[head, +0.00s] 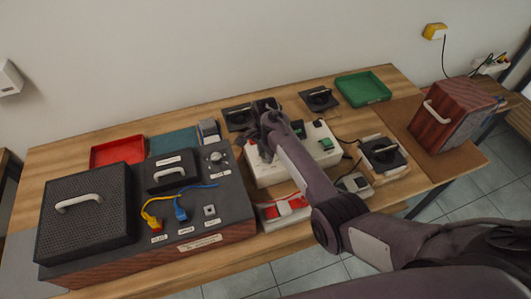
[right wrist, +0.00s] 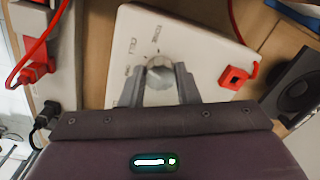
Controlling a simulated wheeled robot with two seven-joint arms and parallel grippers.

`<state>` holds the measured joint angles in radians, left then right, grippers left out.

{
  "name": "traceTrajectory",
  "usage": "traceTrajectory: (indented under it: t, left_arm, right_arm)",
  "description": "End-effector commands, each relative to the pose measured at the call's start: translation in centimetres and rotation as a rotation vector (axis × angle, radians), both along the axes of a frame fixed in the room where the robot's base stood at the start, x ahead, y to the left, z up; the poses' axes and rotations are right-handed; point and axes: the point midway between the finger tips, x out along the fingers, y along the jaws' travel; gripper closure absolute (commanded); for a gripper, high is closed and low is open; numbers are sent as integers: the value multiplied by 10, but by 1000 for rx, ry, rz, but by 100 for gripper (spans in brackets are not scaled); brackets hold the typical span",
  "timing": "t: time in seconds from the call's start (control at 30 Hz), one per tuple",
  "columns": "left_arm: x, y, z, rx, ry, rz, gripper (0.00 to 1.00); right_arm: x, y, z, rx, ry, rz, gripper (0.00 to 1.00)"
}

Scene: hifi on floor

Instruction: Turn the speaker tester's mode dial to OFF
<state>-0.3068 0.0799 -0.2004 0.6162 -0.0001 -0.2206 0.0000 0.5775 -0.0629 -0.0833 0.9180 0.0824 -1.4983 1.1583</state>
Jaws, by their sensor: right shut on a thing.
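The speaker tester is a white, sloping-faced box (right wrist: 205,70) that fills the middle of the right wrist view. Its mode dial (right wrist: 158,76) is a round silver knob with small printed labels around its far and left sides; the labels are too small to read surely. My right gripper (right wrist: 159,88) has one grey finger on each side of the dial and is shut on it. The dial's pointer cannot be made out. In the head view my right gripper (head: 268,118) is over the back left of a white box (head: 268,175); my arm hides the dial there. My left gripper is not in view.
A red socket (right wrist: 234,76) with a red lead is on the tester's right side. Green (head: 362,88) and red (head: 118,150) trays are behind.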

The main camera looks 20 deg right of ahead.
Motion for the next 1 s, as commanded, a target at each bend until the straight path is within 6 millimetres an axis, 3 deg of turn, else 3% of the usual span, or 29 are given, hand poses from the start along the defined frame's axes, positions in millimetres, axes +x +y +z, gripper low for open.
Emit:
traceTrajectory:
  t: [0.47, 1.0]
  left_arm:
    - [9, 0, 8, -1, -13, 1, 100]
    - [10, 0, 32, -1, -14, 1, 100]
  right_arm:
    - [0, 0, 3, -1, 0, 95, 94]
    - [1, -1, 4, -2, -3, 565, 94]
